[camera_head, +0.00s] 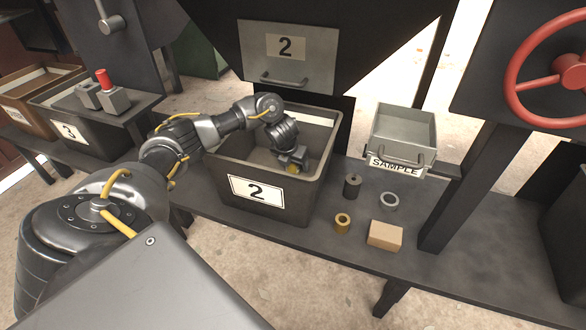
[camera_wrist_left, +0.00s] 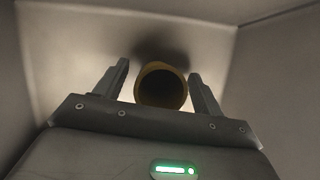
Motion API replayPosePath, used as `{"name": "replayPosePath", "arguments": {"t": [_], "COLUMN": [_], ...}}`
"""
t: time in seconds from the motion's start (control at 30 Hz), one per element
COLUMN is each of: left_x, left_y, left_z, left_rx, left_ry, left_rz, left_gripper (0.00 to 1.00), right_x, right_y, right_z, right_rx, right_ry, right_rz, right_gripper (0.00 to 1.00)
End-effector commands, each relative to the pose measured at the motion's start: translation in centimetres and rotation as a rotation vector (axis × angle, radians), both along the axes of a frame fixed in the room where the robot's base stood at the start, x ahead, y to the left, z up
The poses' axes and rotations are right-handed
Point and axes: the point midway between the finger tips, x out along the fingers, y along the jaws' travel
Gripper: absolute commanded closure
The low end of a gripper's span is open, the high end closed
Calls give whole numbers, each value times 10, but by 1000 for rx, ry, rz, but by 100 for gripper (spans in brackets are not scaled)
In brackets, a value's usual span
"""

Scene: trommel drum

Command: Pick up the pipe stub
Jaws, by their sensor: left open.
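The pipe stub, a hollow ochre-yellow tube, shows in the left wrist view (camera_wrist_left: 161,88) with its dark open end facing the camera. It is inside the dark bin (camera_head: 262,216) labelled 2. My left gripper (camera_head: 294,163) reaches down into that bin. In the left wrist view its two fingers (camera_wrist_left: 160,90) are open, one on each side of the stub, with a small gap showing on each side. In the head view a bit of yellow (camera_head: 292,169) shows at the gripper's tip; the rest of the stub is hidden there. My right gripper is not in view.
On the bench right of the bin are a dark cylinder (camera_head: 352,187), a grey ring (camera_head: 389,201), a brass ring (camera_head: 342,222) and a tan block (camera_head: 385,235). Behind them stands a grey SAMPLE tray (camera_head: 402,128). The bin's walls surround my left gripper.

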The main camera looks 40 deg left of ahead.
Motion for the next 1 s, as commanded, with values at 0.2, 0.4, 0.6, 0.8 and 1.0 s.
{"name": "replayPosePath", "arguments": {"t": [0.2, 0.4, 0.6, 0.8, 1.0], "left_x": [1, 1, 1, 1, 1], "left_y": [0, 0, 0, 0, 0], "left_z": [-3, -3, -3, -3, 0], "left_rx": [0, 0, 0, 0, 0], "left_ry": [0, 0, 0, 0, 0], "left_rz": [0, 0, 0, 0, 0], "left_gripper": [31, 44, 70, 78, 78], "right_x": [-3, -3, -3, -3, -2], "right_y": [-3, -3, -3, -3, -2], "right_z": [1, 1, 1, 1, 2], "right_rx": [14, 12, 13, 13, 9], "right_ry": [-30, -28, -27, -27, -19], "right_rz": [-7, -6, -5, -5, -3], "right_gripper": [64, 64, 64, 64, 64]}}
